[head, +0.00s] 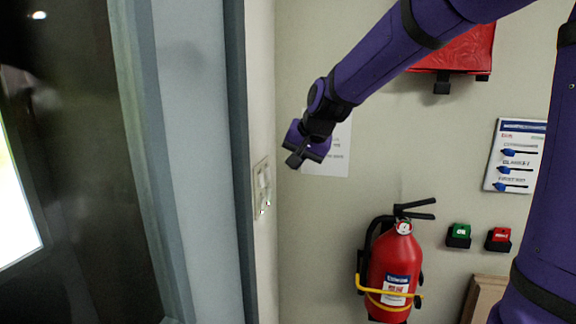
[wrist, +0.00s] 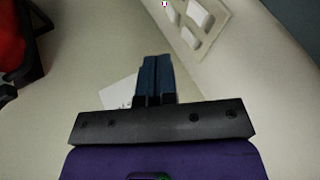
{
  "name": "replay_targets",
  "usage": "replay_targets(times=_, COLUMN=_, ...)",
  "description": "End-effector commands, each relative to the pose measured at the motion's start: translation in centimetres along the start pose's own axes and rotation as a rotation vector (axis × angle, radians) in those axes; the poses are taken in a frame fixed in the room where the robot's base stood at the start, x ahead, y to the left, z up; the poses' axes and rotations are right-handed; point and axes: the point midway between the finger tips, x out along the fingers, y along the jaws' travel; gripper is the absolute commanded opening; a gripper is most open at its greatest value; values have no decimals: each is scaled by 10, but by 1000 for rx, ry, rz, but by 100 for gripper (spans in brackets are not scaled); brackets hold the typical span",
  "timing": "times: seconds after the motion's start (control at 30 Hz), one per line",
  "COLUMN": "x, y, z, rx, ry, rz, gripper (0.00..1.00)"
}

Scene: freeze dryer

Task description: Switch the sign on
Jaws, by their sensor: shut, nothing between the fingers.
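A pale switch plate (head: 262,188) with rocker switches is on the narrow side wall just right of the grey door frame. In the wrist view the plate (wrist: 197,25) is at the top right, with white rockers on it. My gripper (head: 294,160) is to the right of the plate in the head view, apart from it as far as I can tell. In the wrist view its two dark blue fingers (wrist: 155,80) are together with nothing between them. No sign that I can identify shows in either view.
A red fire extinguisher (head: 392,270) hangs on the back wall. Green (head: 459,232) and red (head: 498,236) boxes are right of it. A poster with blue markers (head: 515,155), a red case (head: 455,52) and a white paper (head: 338,160) are also there. The dark glass door (head: 75,200) is at left.

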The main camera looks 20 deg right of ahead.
Motion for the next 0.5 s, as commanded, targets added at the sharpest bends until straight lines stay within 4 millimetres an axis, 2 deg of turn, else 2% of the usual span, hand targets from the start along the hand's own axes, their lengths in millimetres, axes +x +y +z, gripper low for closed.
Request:
replay_targets(times=0.47, x=87, y=1, z=1, rx=2, ry=-3, rz=2, gripper=0)
replay_targets(times=0.5, x=89, y=-7, z=1, rx=-3, ry=-3, rz=-1, gripper=0)
